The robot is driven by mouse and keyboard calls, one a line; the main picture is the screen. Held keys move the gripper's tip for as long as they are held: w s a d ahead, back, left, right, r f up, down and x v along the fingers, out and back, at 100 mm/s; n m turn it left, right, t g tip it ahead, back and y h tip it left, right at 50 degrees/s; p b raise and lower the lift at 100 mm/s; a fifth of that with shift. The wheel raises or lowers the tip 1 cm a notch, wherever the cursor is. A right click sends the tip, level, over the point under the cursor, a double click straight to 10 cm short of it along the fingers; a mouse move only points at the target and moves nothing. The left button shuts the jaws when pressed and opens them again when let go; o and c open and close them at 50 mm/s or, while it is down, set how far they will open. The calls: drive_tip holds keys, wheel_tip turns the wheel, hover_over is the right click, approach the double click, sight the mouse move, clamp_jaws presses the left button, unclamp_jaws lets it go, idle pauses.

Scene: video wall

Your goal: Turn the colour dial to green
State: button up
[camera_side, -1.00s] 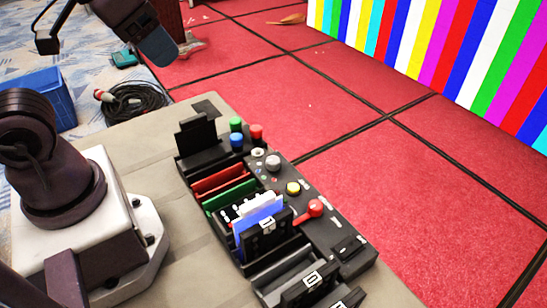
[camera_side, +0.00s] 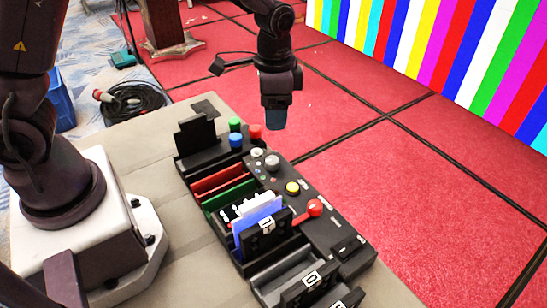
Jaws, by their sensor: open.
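The control box (camera_side: 328,215) lies on the table. A grey knob (camera_side: 272,162) on its upper part has small coloured dots beside it and looks like the colour dial; its pointer direction is too small to read. A smaller pale knob (camera_side: 257,152) is just behind it. My gripper (camera_side: 277,121) points down above and behind the grey knob, apart from it and holding nothing visible. Its jaws are open, though the gap between the fingers is hard to see from this side.
Green (camera_side: 235,124), blue (camera_side: 236,141) and red (camera_side: 255,131) round caps stand at the box's far end. A yellow button (camera_side: 292,188) and red-knobbed lever (camera_side: 314,208) are nearer. Slots hold red, green, blue and numbered black plates (camera_side: 268,232). The striped video wall (camera_side: 440,50) stands beyond the red floor.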

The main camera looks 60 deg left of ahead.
sight(274, 159)
wheel_tip(274, 159, down, 13)
drive_tip(key=shift+s, duration=0.15)
idle(0.4)
drive_tip(key=c, duration=0.9)
